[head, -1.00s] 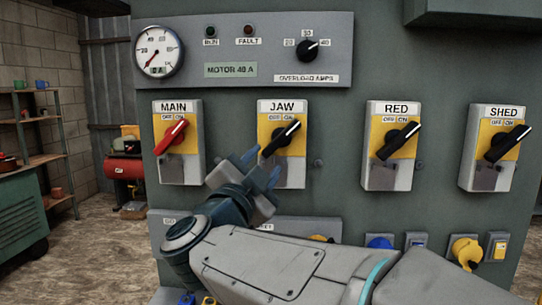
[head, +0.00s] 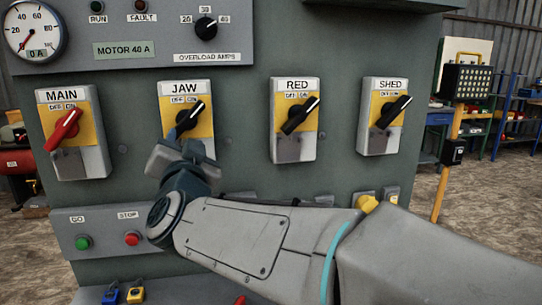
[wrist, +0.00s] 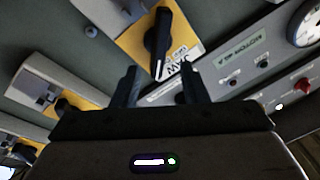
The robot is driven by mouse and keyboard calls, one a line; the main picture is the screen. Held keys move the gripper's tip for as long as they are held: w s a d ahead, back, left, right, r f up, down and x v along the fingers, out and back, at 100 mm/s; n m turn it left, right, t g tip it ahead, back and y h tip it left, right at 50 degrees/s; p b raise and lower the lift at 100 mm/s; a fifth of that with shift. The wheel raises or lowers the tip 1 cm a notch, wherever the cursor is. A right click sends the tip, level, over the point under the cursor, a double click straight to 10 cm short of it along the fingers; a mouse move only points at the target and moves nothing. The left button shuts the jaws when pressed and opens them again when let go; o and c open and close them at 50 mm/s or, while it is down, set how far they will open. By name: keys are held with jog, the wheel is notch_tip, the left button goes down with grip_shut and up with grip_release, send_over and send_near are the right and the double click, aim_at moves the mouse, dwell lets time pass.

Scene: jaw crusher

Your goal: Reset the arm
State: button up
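My gripper (head: 182,137) is in front of the lower part of the JAW switch (head: 198,152) and hides some of it. In the head view the JAW handle (head: 191,113) points up and right, toward ON.
The red MAIN handle (head: 66,127), RED handle (head: 301,116) and SHED handle (head: 393,112) also point up and right. Below are a green GO button (head: 83,242) and red STOP button (head: 132,238). A gauge (head: 34,31) reads near zero. A yellow post (head: 447,165) stands right.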

jog(key=s+d+f+n+g+h+p, duration=0.1)
jog(key=d+f+n+g+p, duration=0.15)
jog(key=d+f+g, duration=0.45)
jog(key=s+d+f+n+g+p, duration=0.2)
jog(key=d+f+p, duration=0.25)
jog(key=d, duration=0.45)
jog(key=s+d+f+g+h+p, duration=0.1)
jog(key=s+d+f+g+h, duration=0.1)
jog(key=s+d, duration=0.5)
jog(key=s+d+f+m+g+h+p, duration=0.1)
jog(key=s+d+f+g+h+p, duration=0.1)
jog(key=s+d+f+g, duration=0.3)
jog(key=s+d+f, duration=0.1)
jog(key=s+d, duration=0.2)
jog(key=shift+s+d+f+g+h, duration=0.15)
jog(key=shift+d+f+g+h, duration=0.05)
jog(key=shift+d+g+h, duration=0.15)
jog(key=shift+m, duration=0.25)
